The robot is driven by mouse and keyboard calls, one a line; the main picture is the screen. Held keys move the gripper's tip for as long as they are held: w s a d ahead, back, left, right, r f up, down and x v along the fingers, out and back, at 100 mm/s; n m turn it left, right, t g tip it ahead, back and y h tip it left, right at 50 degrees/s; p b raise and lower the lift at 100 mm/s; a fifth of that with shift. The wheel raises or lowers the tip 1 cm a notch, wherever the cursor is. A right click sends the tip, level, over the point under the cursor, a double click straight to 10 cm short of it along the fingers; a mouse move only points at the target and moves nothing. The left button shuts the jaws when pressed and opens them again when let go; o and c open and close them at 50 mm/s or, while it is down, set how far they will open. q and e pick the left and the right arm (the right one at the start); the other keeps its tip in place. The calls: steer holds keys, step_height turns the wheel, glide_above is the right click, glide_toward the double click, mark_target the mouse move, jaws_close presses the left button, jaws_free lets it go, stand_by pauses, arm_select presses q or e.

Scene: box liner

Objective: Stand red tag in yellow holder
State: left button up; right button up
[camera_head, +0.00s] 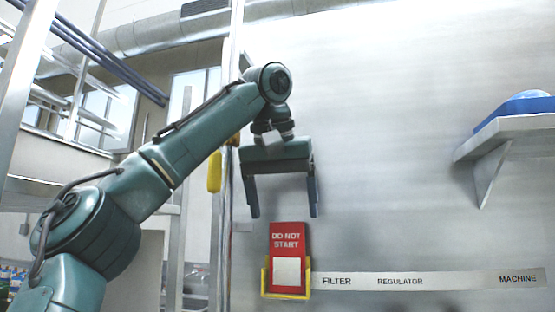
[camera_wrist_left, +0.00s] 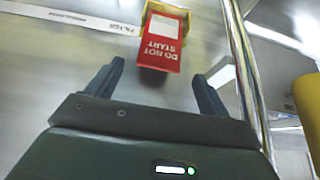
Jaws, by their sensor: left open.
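The red tag (camera_head: 289,239), lettered "DO NOT START" with a white patch low on its face, stands upright in the yellow holder (camera_head: 265,281) on the metal wall. My left gripper (camera_head: 284,213) is open and empty just above the tag's top edge, apart from it in the head view. In the left wrist view the tag (camera_wrist_left: 163,45) shows beyond and between the open fingers (camera_wrist_left: 158,80), with the yellow holder (camera_wrist_left: 150,8) around its far end. My right gripper is not in view.
A label strip (camera_head: 440,280) reading FILTER, REGULATOR, MACHINE runs right from the holder. A shelf (camera_head: 515,127) with a blue object (camera_head: 520,106) juts out at right. A vertical metal post (camera_head: 226,240) stands just left of the holder. The wall between is clear.

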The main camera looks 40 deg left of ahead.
arm_select(q)
steer(key=p+v, duration=0.1)
steer(key=v, duration=1)
steer(key=shift+p, duration=0.3)
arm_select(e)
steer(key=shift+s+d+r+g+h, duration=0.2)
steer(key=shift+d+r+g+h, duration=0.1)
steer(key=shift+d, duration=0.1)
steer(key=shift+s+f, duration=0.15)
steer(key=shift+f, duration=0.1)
